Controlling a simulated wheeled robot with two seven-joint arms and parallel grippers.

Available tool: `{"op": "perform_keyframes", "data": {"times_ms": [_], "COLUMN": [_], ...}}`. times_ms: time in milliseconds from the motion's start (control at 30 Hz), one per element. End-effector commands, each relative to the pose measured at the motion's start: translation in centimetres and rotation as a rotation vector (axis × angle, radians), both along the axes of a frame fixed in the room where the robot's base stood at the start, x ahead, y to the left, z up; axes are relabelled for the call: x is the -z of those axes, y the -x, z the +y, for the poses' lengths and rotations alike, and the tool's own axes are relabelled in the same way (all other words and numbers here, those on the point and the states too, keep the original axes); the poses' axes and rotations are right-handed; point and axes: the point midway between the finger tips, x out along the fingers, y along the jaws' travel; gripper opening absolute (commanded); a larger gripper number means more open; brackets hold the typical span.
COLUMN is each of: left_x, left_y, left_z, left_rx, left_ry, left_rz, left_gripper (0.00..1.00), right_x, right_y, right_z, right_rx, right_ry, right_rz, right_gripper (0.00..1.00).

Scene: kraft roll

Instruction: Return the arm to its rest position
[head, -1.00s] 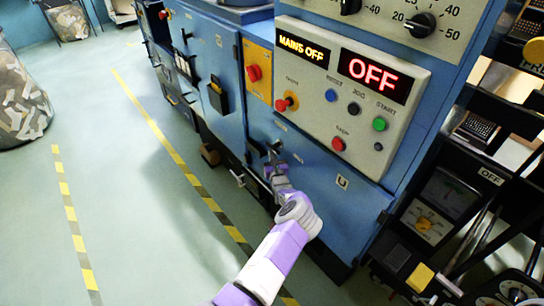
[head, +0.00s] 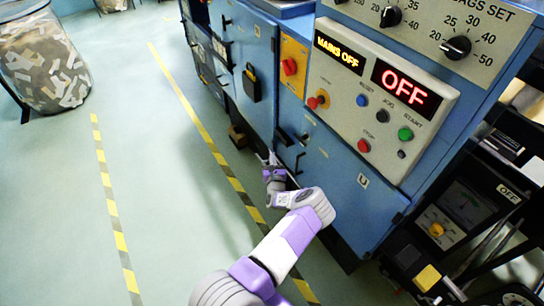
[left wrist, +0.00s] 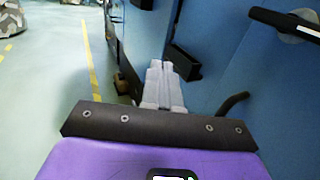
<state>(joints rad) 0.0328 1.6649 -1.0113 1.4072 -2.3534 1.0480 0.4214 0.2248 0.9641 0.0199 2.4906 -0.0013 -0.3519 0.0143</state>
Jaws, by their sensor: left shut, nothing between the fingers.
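My left arm (head: 290,235), purple and white, reaches in from the bottom of the head view. My left gripper (head: 270,160) is beside the lower front of the blue machine (head: 335,185), near its black handles. In the left wrist view the grey fingers (left wrist: 160,70) are together with nothing between them. A bent black handle (left wrist: 235,103) lies to their right and does not touch them. My right gripper is not in view.
The machine's control panel (head: 375,105) reads MAINS OFF and OFF. A dark instrument rack (head: 450,225) stands at the right. A bin of scraps (head: 45,60) stands at the far left. The floor (head: 160,210) between the striped yellow lines is clear.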

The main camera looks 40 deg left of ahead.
Motion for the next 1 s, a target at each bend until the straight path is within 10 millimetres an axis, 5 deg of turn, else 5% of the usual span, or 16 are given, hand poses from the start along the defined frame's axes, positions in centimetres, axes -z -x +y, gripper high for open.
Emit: {"op": "perform_keyframes", "data": {"times_ms": [333,433,567,667,767,867,1000], "left_x": [0.1,0.6,2.9,6.0,9.2,11.9,14.1], "left_y": [0.8,2.4,8.3,15.0,21.4,26.6,31.2], "left_z": [0.3,1.2,2.9,2.7,-0.2,-5.2,-14.6], "left_rx": [-0.007,-0.078,-0.324,-0.591,-0.851,-1.093,-1.395], "left_ry": [0.004,0.037,0.17,0.343,0.538,0.746,1.047], "left_rz": [0.001,0.001,0.003,0.007,0.009,0.001,-0.029], "left_gripper": [0.0,0.0,0.0,0.0,0.0,0.0,0.0], "right_x": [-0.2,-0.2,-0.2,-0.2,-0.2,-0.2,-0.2], "right_y": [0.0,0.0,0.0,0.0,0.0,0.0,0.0], "right_z": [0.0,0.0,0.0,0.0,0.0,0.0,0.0], "right_rx": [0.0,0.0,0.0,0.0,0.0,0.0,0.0], "right_ry": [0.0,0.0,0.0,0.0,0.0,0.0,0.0], "right_rz": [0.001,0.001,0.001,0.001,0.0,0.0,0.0], "right_gripper": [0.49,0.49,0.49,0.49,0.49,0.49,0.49]}}
